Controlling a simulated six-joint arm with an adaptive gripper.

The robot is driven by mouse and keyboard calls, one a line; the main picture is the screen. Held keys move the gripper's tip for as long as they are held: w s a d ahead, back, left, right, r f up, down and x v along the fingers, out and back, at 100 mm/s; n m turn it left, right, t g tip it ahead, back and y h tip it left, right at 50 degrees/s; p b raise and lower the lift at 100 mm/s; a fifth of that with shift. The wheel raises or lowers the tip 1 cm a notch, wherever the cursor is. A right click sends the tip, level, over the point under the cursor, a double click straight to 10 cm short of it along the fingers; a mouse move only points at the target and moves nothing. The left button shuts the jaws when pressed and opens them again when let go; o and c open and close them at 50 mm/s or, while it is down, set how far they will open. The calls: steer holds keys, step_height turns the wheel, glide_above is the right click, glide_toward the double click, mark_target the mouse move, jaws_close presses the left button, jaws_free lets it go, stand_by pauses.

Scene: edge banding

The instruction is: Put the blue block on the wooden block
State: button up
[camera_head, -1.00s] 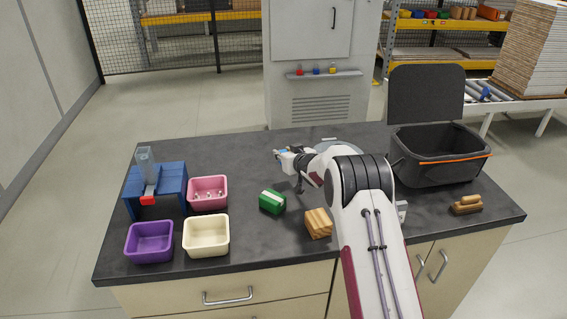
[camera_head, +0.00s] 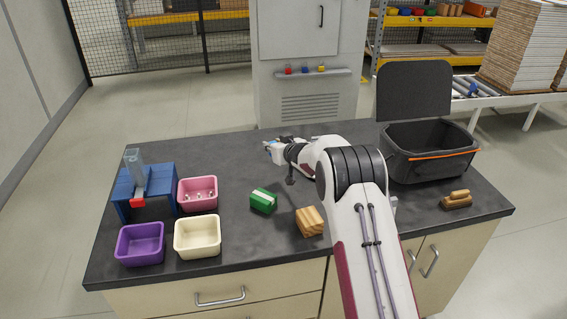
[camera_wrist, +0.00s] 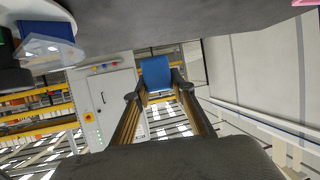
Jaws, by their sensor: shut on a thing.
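My gripper (camera_wrist: 157,90) is shut on the blue block (camera_wrist: 156,72), which sits between its two fingertips in the wrist view. The wooden block (camera_head: 310,221), light and striped, stands near the table's front edge, to the right of the green block. My gripper is well behind it and apart from it. Its top looks bare.
A green and white block (camera_head: 263,201) lies left of the wooden block. Pink (camera_head: 198,194), purple (camera_head: 140,245) and cream (camera_head: 197,237) bins and a blue stand (camera_head: 145,188) are at the left. A black crate (camera_head: 428,153) and a wooden-handled brush (camera_head: 457,199) are at the right.

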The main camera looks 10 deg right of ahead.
steer(key=shift+w+d+r, duration=0.1)
steer(key=shift+d+r, duration=0.05)
steer(key=shift+r, duration=0.5)
steer(key=shift+d+r, duration=0.1)
steer(key=shift+r, duration=0.5)
steer(key=shift+s+d+r, duration=0.1)
steer(key=shift+d+r, duration=0.05)
steer(key=shift+r, duration=0.4)
steer(key=shift+s+d+r, duration=0.1)
steer(key=shift+r, duration=0.4)
steer(key=shift+s+d+r, duration=0.15)
steer(key=shift+s+r, duration=0.05)
steer(key=shift+r, duration=0.1)
steer(key=s+d+r+m+h, duration=0.15)
steer(key=s+r, duration=0.25)
steer(key=s, duration=0.7)
steer(key=s+d+f, duration=0.1)
steer(key=s+f, duration=0.1)
steer(key=s, duration=0.5)
steer(key=s+d+f+h, duration=0.1)
steer(key=s+d+f, duration=0.1)
steer(key=s, duration=0.5)
steer(key=shift+s+m, duration=0.2)
steer(key=shift+m, duration=0.25)
steer(key=shift+f, duration=0.1)
steer(key=shift+f, duration=2.8)
